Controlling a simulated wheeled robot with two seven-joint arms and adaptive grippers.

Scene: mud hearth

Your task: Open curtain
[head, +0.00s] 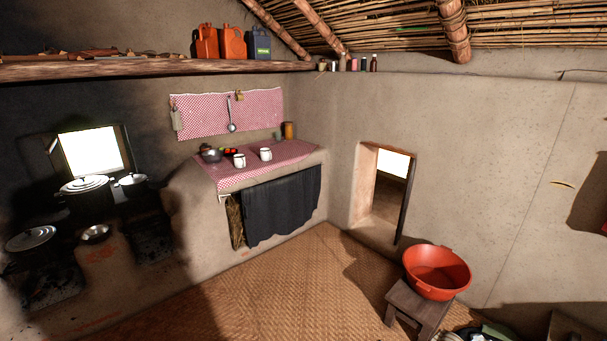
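A dark grey-blue curtain (282,207) hangs in the head view below the front edge of a mud counter, left of centre. It covers most of the opening under the counter. At its left end a narrow strip of the opening (237,222) shows, with something brown and straw-like inside. What lies behind the rest of the curtain is hidden. Neither of my grippers is in view.
The woven mat floor (290,285) before the curtain is clear. A red basin (436,271) stands on a wooden stool (414,308) at the right. Mugs (265,154) and a bowl sit on the checked counter cloth (290,153). The dark hearth with pots (84,184) is at left.

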